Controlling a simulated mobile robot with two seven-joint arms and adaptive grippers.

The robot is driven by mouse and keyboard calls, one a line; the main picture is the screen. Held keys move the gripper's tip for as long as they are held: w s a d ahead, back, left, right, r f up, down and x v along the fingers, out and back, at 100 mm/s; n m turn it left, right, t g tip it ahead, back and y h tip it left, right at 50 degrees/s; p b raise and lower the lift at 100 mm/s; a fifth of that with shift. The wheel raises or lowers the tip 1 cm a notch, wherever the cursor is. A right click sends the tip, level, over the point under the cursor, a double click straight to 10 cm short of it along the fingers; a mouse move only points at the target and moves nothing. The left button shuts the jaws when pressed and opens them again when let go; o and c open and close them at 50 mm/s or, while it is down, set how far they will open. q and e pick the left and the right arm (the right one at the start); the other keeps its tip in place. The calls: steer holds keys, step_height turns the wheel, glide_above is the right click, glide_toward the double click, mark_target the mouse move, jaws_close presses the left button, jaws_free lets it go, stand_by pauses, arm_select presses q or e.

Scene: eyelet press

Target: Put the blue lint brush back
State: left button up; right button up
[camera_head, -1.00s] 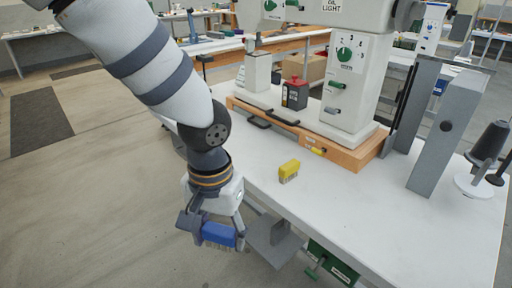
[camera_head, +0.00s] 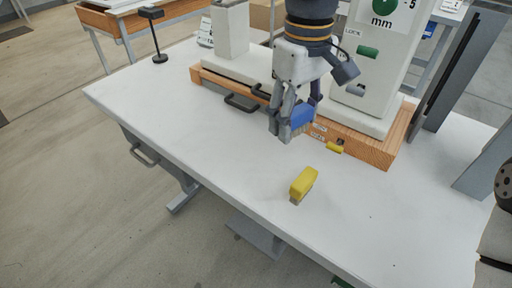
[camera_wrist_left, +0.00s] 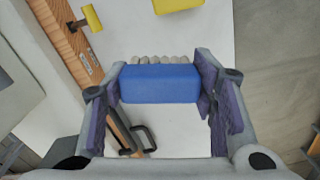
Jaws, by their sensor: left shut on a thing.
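My left gripper (camera_head: 291,127) is shut on the blue lint brush (camera_head: 304,114) and holds it in front of the wooden base of the eyelet press. In the left wrist view the blue block of the brush (camera_wrist_left: 160,84) lies across between the two fingers, with a row of pale bristles along its far edge. The fingers hide part of it in the head view. A yellow brush (camera_head: 303,181) sits on the white table, nearer the front edge and apart from the gripper.
The press's wooden base (camera_head: 376,150) has drawers with black handles (camera_head: 241,103) and a yellow handle (camera_head: 335,146). A grey upright frame (camera_head: 485,160) stands at the right. The white tabletop (camera_head: 190,130) is clear at the left and front.

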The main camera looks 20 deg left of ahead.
arm_select(q)
steer(key=d+r+n, duration=0.3)
steer(key=d, duration=0.3)
glide_above(255, 164)
step_height(255, 164, down, 10)
steer(key=shift+d+r, duration=0.15)
steer(key=shift+r, duration=0.05)
steer(key=f, duration=0.3)
steer(key=shift+s+a+f, duration=0.1)
steer(key=shift+a, duration=0.15)
steer(key=shift+f, duration=0.2)
steer(key=shift+r, duration=0.1)
arm_select(e)
steer(key=shift+s+f, duration=0.2)
arm_select(q)
steer(key=o, duration=1.1)
